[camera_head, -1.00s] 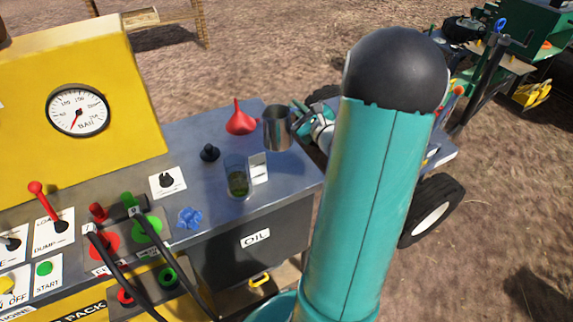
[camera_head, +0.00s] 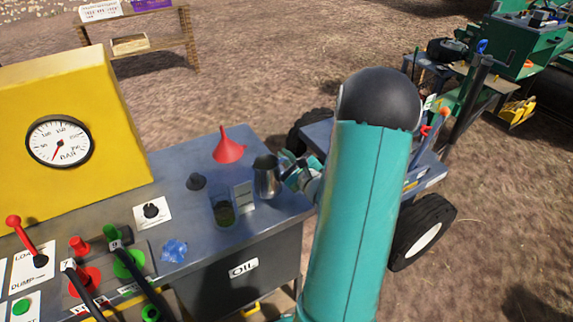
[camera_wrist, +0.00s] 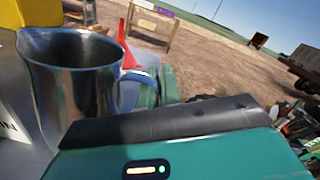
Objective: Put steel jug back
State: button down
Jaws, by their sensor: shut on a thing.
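The steel jug (camera_head: 267,178) is upright at the right end of the grey bench top (camera_head: 190,215) in the head view. It fills the left of the wrist view (camera_wrist: 75,95), its mouth facing up and its handle toward my gripper. My gripper (camera_head: 296,172) comes in from the right, partly hidden behind my arm, and is shut on the jug at its handle side. The fingertips are mostly hidden. I cannot tell whether the jug's base touches the bench.
A red funnel (camera_head: 228,150) stands behind the jug. A glass with dark green liquid (camera_head: 222,210), a small sign (camera_head: 243,195), a black knob (camera_head: 196,181) and a blue crumpled thing (camera_head: 174,250) are left of it. A yellow gauge panel (camera_head: 60,115) stands farther left.

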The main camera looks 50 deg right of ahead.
jog(key=shift+f, duration=1.45)
jog(key=shift+f, duration=0.1)
jog(key=c, duration=1.6)
grip_release()
